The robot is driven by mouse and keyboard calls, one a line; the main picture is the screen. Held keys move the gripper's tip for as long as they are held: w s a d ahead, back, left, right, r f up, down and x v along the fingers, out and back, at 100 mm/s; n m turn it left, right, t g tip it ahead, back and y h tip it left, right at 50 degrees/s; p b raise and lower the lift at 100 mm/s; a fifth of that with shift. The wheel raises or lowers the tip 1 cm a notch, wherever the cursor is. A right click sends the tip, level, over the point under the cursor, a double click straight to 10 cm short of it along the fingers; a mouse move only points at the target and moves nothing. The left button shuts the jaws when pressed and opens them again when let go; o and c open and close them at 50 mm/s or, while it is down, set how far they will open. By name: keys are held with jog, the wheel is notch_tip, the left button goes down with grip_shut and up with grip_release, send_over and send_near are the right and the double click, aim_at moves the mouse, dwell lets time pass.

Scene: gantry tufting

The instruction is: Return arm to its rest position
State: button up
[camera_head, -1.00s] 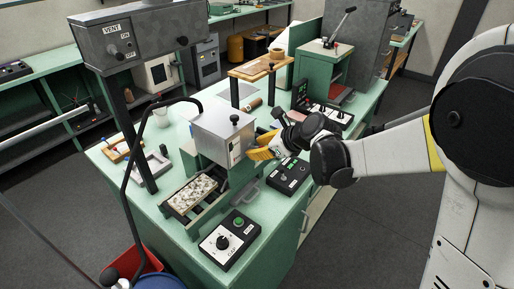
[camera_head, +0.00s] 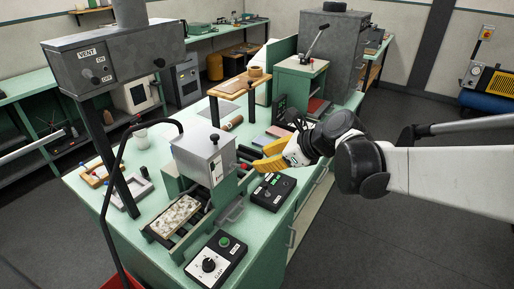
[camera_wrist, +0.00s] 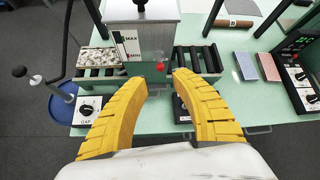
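My gripper (camera_head: 272,156) has yellow ribbed fingers and is in the air near the front edge of the green bench (camera_head: 262,236), just right of the grey metal machine box (camera_head: 196,150). In the wrist view my gripper (camera_wrist: 154,88) has its two fingers spread apart with nothing between them. Beyond the fingertips the wrist view shows the machine's housing (camera_wrist: 148,42) with a MAX/MIN gauge. My arm reaches in from the right side of the head view.
A speckled slab (camera_head: 174,213) lies on the machine's roller bed. Control boxes (camera_head: 214,259) and (camera_head: 272,190) stand along the bench's front edge. A lever press (camera_head: 301,66) stands farther back. A VENT hood (camera_head: 95,66) hangs at left. Dark floor (camera_head: 400,225) is open at right.

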jog(key=s+d+f+n+h+b, duration=0.2)
jog(key=s+d+n, duration=0.4)
jog(key=s+n, duration=0.4)
jog(key=s+d+f+n+h+b, duration=0.2)
jog(key=s+d+f+n+h, duration=0.2)
jog(key=s+n, duration=0.7)
jog(key=d+n+h, duration=0.1)
jog(key=n, duration=0.1)
jog(key=shift+d+f+n, duration=0.35)
jog(key=shift+f+n, duration=0.05)
